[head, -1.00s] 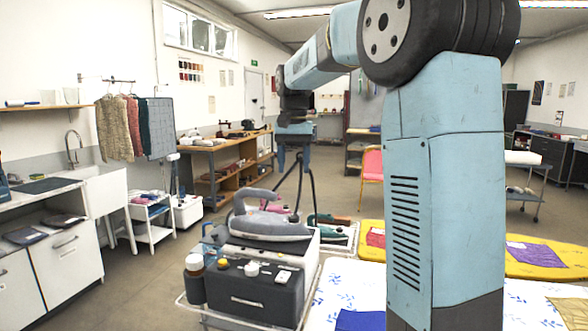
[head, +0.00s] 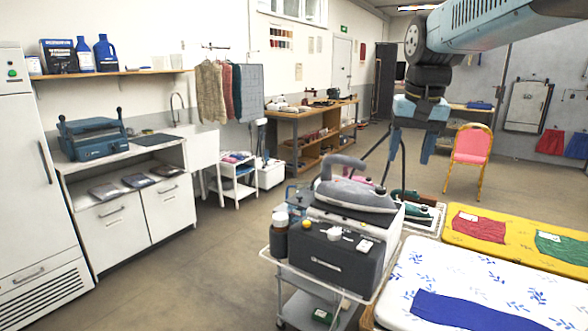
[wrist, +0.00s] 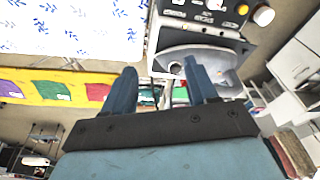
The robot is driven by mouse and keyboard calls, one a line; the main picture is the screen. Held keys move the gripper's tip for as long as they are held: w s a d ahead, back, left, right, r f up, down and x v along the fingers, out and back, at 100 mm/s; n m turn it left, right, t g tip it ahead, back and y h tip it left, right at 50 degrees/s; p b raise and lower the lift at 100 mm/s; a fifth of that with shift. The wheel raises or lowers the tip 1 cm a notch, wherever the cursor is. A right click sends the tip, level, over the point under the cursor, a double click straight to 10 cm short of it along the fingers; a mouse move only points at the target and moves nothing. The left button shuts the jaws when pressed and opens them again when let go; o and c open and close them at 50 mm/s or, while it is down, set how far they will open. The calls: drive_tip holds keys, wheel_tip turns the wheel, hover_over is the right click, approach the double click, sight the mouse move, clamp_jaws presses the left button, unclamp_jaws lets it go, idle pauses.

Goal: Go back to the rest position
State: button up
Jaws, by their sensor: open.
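My gripper (head: 408,148) hangs from my blue arm in the upper right of the head view, fingers pointing down. In the wrist view my gripper (wrist: 160,85) shows two blue fingers spread apart with nothing between them. It is open and empty. It is over the area behind the steam iron station (head: 352,194) and beside the padded boards; it appears apart from all of them. The iron station also shows in the wrist view (wrist: 195,62), beyond the fingertips.
A trolley (head: 372,295) carries the iron station, a dark box (head: 335,262) and bottles. A white patterned ironing board (head: 440,268) and a yellow board (head: 458,240) lie to the right. A pink chair (head: 470,147) stands behind. Open floor lies at left centre (head: 200,270).

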drive_tip(key=s+f+n+t, duration=0.1)
drive_tip(key=s+f, duration=0.3)
drive_tip(key=s, duration=0.4)
drive_tip(key=s+f+n+t, duration=0.1)
drive_tip(key=s+f+t, duration=0.1)
drive_tip(key=s+f, duration=0.2)
drive_tip(key=s, duration=0.3)
drive_tip(key=shift+s+f, duration=0.2)
drive_tip(key=shift+s, duration=0.15)
